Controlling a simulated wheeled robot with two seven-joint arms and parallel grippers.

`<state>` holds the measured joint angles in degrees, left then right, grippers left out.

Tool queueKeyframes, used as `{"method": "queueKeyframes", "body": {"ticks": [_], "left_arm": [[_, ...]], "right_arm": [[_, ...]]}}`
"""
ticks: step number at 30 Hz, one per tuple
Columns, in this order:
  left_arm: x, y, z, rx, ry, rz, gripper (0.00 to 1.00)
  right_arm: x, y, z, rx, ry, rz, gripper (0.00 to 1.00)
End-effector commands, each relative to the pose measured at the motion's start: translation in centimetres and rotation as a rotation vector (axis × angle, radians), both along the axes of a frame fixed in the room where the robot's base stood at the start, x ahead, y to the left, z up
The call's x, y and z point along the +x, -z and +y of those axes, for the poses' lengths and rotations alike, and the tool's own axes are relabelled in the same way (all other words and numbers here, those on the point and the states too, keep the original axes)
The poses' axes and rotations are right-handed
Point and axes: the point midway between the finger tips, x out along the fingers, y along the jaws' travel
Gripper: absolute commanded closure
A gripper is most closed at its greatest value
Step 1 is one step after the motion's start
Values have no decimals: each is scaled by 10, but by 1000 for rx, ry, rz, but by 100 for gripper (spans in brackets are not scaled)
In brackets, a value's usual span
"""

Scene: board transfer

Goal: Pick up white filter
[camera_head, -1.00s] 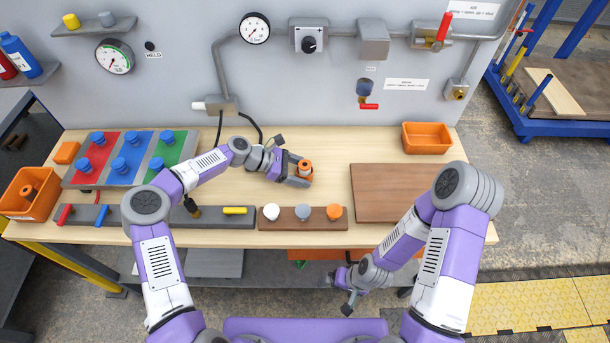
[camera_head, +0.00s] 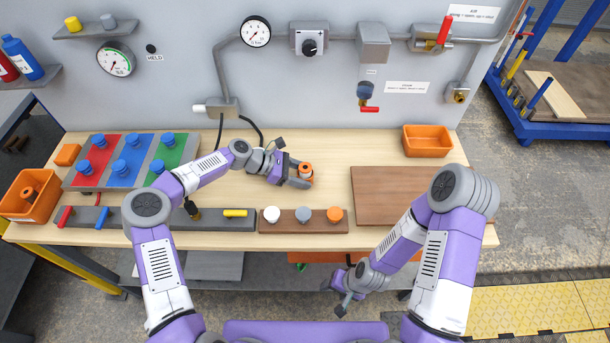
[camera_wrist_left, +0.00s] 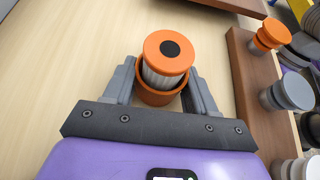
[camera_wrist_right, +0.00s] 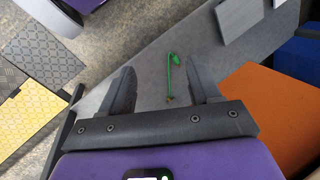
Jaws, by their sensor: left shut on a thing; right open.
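My left gripper (camera_head: 302,172) is shut on an orange-capped filter (camera_head: 306,167) with a white ribbed body. It stands upright in the left wrist view (camera_wrist_left: 165,58), its lower end in an orange cup (camera_wrist_left: 162,97) between my fingers. Whether the fingers press on the cup or the body is hard to tell. A brown rack (camera_head: 289,226) right of the dark strip holds a white-topped piece (camera_head: 271,214), a grey one (camera_head: 303,214) and an orange one (camera_head: 334,214). My right gripper (camera_wrist_right: 165,85) is open and empty, low in front of the table.
A brown board (camera_head: 395,195) lies on the right of the table, with an orange bin (camera_head: 427,140) behind it. A red, blue and green panel (camera_head: 130,160) and another orange bin (camera_head: 30,195) are at the left. The table behind my left gripper is bare.

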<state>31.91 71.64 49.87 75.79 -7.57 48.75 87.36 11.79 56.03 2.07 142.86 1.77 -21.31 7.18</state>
Motion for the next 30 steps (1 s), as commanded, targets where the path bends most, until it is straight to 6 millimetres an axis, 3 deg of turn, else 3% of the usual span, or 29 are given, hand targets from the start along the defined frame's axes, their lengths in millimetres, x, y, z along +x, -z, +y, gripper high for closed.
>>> {"method": "queueKeyframes", "body": {"ticks": [3, 10, 18, 29, 30], "left_arm": [[0, 0, 0, 0, 0, 0, 61], [0, 0, 0, 0, 0, 0, 61], [0, 0, 0, 0, 0, 0, 61], [0, 0, 0, 0, 0, 0, 61], [0, 0, 0, 0, 0, 0, 61]], "right_arm": [[-2, -1, 16, 13, 160, 57, 52], [-8, -4, 51, 37, 579, 202, 52], [12, -62, 127, 236, 1016, 331, 52], [1, -146, 210, 482, 1527, 664, 52], [14, -168, 220, 566, 1524, 652, 52]]}}
